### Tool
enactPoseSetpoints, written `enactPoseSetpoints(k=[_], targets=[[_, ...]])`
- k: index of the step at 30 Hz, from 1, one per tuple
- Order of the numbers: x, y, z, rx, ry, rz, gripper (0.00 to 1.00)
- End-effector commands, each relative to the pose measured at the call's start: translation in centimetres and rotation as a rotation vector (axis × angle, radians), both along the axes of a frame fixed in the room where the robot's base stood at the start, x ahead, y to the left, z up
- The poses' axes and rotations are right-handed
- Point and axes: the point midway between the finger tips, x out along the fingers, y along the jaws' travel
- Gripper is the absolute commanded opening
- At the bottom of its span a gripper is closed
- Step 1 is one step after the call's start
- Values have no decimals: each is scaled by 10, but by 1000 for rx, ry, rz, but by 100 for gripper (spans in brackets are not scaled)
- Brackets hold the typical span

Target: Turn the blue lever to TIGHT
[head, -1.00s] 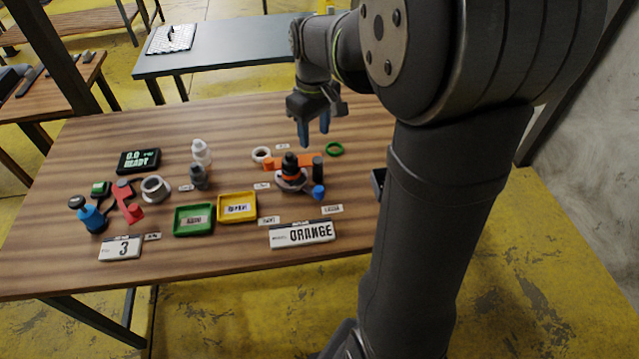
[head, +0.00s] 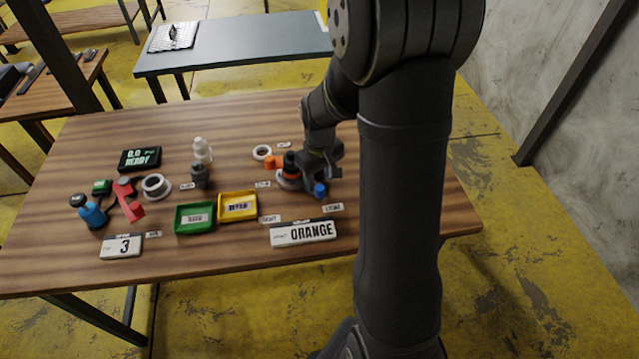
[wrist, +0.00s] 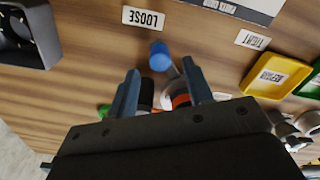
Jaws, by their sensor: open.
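The blue lever knob (head: 320,190) is at the front right of a small fixture with a black and orange centre. In the wrist view the knob (wrist: 160,54) lies just beyond and between my fingertips, with a grey arm running back to the fixture. My gripper (head: 325,168) is low over the fixture and partly hides it. Its two fingers (wrist: 160,67) are apart, with nothing held. The LOOSE label (wrist: 143,17) is near the knob. The TIGHT label (wrist: 252,40) is off to the other side. The knob points closer to LOOSE.
A black upright post (wrist: 146,94) and the orange part (wrist: 181,101) stand between my fingers. A yellow tray (head: 252,214) and a green tray (head: 178,222) lie left of the fixture. The ORANGE sign (head: 303,232) is in front. A dark open box (wrist: 48,40) is in the wrist view.

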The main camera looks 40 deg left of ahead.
Motion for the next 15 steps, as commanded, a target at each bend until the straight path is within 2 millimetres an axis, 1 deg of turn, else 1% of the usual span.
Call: enactPoseSetpoints(k=[1,6,10,15], targets=[[0,0,-9,-3,3,0,47],[0,0,-24,-1,0,0,47],[0,0,-29,0,0,0,47],[0,0,-29,0,0,0,47]])
